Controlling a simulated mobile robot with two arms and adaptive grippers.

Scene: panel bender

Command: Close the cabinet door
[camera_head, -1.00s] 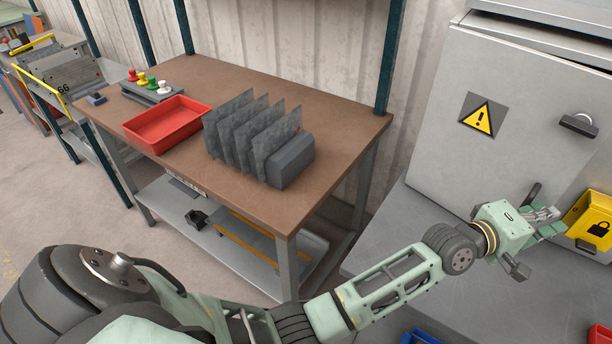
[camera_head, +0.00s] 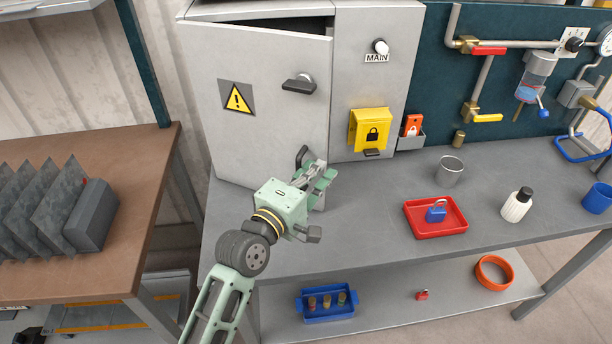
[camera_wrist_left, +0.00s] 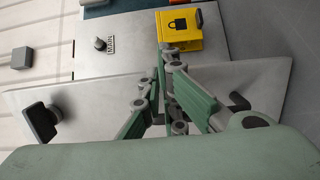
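The grey cabinet door (camera_head: 265,115) stands ajar, with a dark gap along its top edge. It carries a yellow warning sign (camera_head: 237,97) and a black handle (camera_head: 299,84). My left gripper (camera_head: 322,172) is in front of the door's lower right corner, below the handle. In the left wrist view the fingertips (camera_wrist_left: 166,52) are together with nothing seen between them, and the door (camera_wrist_left: 90,100) lies behind the fingers with its handle (camera_wrist_left: 42,122) at left. Whether the fingers touch the door, I cannot tell. My right gripper is not in view.
The fixed panel right of the door has a MAIN knob (camera_head: 381,46) and a yellow lock box (camera_head: 369,129). On the grey bench are a red tray (camera_head: 411,226) with a blue padlock (camera_head: 436,211), a metal cup (camera_head: 450,170) and a white bottle (camera_head: 516,205). A brown table (camera_head: 95,265) stands left.

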